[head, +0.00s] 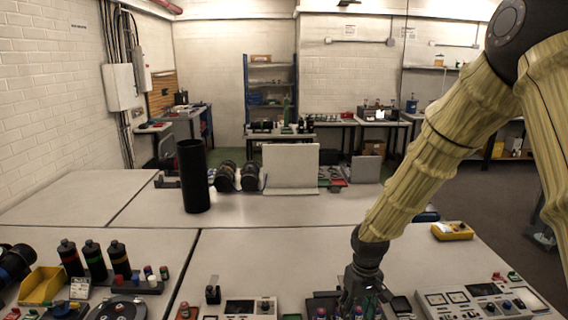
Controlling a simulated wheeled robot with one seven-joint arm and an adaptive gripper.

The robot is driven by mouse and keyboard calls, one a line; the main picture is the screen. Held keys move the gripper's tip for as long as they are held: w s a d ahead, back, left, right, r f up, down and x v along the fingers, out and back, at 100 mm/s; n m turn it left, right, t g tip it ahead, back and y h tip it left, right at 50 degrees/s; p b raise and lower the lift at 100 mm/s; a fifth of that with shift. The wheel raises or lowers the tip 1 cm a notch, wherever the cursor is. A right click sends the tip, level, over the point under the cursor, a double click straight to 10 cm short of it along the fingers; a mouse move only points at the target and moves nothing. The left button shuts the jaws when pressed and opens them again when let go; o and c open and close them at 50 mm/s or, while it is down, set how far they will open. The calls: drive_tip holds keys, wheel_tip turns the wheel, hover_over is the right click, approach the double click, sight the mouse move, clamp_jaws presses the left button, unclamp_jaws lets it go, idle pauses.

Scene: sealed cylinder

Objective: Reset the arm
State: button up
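My arm comes in from the upper right of the head view in a pale yellow ribbed sleeve and reaches down to the table. My gripper (356,300) points down at the bottom of the picture, low over a dark tray or rack (318,303) with small red and blue-topped pieces. The fingertips are dark against dark parts and small, so I cannot tell whether they are open or shut, or touching anything. A tall black cylinder (193,177) stands upright on the table, left of centre and well away from my gripper.
A control panel with gauges (482,302) lies right of my gripper, and a smaller meter box (250,307) lies left. A yellow device (452,231) sits behind. Several dark bottles (94,260) and a yellow bin (42,285) stand at left. The table's middle (270,250) is clear.

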drive_tip(key=s+f+m+b, duration=0.1)
drive_tip(key=s+f+b, duration=0.1)
drive_tip(key=s+f, duration=0.45)
drive_tip(key=s+f+y+b, duration=0.1)
drive_tip(key=s+f, duration=0.2)
drive_tip(key=f, duration=0.7)
drive_tip(key=s+f+m+b, duration=0.1)
drive_tip(key=s+f+b, duration=0.1)
drive_tip(key=s+f, duration=0.5)
drive_tip(key=s+d+f+b, duration=0.2)
drive_tip(key=s+f, duration=0.5)
drive_tip(key=s, duration=0.2)
drive_tip(key=s+d+f+m+h+b, duration=0.1)
drive_tip(key=s+f+b, duration=0.1)
drive_tip(key=s+f, duration=0.6)
drive_tip(key=shift+s+d+f, duration=0.3)
drive_tip(key=shift+s+d, duration=0.1)
drive_tip(key=shift+s, duration=0.3)
